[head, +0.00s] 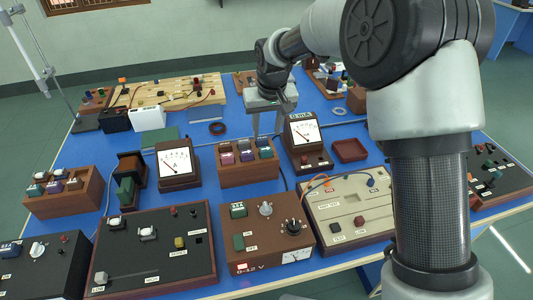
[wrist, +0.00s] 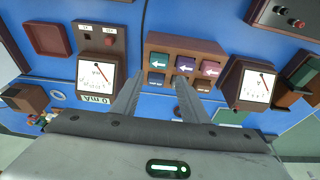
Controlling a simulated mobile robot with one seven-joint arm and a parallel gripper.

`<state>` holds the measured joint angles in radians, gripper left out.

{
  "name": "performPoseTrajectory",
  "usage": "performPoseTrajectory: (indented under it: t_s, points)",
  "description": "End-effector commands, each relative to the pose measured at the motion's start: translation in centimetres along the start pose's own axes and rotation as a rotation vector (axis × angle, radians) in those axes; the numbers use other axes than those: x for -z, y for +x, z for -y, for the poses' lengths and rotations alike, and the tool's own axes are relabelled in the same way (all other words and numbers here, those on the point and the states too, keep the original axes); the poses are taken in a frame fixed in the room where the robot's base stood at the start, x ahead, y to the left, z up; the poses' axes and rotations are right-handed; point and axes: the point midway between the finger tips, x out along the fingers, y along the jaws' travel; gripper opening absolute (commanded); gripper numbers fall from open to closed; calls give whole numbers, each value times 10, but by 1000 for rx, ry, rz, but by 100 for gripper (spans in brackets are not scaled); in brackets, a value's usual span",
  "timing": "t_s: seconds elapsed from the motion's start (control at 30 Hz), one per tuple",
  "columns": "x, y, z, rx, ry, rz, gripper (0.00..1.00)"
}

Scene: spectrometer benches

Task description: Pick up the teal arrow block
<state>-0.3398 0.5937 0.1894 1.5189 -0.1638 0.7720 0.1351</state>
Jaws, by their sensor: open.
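The teal arrow block (head: 265,153) sits at the right end of a brown wooden holder (head: 250,178), beside a purple and a pink arrow block. In the wrist view the teal block (wrist: 159,62) is at the left of the row and bears a white arrow. My gripper (head: 266,132) is open and empty, pointing down just behind and above the holder. In the wrist view my gripper (wrist: 160,80) has its fingertips apart, on either side of the teal block's column in the picture. No contact with the block is visible.
Dial meters (head: 177,161) and (head: 304,133) stand on both sides of the holder. A second wooden holder with blocks (head: 63,205) is at the left. Control boxes (head: 268,240) line the front. A small red-brown tray (head: 349,150) lies right.

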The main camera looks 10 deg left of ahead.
Motion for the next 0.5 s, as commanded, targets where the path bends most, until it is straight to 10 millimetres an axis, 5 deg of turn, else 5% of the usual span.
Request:
performPoseTrajectory:
  t_s: [0.1, 0.5]
  points:
    - [-1, 23, 0, 1, 0, 3, 41]
    - [-3, 62, -3, 0, 0, 3, 41]
